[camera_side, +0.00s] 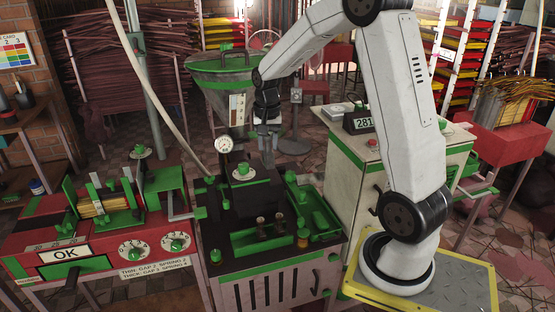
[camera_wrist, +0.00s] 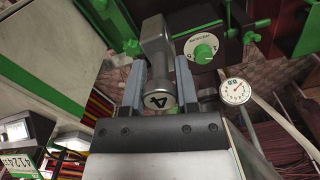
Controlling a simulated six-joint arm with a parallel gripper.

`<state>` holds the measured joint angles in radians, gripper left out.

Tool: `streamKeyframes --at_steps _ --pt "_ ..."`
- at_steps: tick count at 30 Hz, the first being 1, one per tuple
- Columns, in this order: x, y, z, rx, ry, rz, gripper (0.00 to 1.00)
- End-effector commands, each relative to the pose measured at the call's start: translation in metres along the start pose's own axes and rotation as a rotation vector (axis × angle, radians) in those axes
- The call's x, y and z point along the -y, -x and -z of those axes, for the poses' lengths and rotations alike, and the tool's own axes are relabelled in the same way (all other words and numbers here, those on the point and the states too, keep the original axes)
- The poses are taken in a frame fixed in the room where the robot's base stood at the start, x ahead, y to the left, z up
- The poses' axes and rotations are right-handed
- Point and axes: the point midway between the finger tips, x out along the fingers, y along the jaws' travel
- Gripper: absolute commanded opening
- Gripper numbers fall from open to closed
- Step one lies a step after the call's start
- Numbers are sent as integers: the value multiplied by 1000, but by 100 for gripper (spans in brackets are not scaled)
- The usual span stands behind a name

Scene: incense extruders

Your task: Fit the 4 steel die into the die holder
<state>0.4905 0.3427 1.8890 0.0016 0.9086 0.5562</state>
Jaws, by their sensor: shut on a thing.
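The steel die marked 4 (camera_wrist: 160,100) is a grey metal piece with a round numbered end. In the wrist view it sits between the two fingers of my gripper (camera_wrist: 160,88), which is shut on it. In the side view my gripper (camera_side: 267,142) points down above the back of the dark extruder bench (camera_side: 215,240), behind the dark block; the die is too small to make out clearly there. I cannot tell for certain which part is the die holder; the dark block with a green knob (camera_side: 243,170) stands just left of my gripper.
Several small metal pieces (camera_side: 270,222) stand at the bench front near a green tray (camera_side: 312,215). A pressure gauge (camera_side: 225,144) stands left of my gripper. The red gauge station (camera_side: 120,235) reading OK is at left, a scale (camera_side: 362,121) at right, a hopper (camera_side: 222,72) behind.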

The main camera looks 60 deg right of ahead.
Motion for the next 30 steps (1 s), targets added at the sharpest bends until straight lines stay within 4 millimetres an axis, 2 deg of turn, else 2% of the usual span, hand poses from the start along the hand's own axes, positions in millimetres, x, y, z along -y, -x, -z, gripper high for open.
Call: streamKeyframes --at_steps 3,16,26,30 --pt "-3 0 29 -1 -3 1 0" --pt "-31 -7 121 -2 -4 2 0" --pt "-52 -12 159 -2 -2 3 0" --pt "-51 -34 158 2 0 1 0"
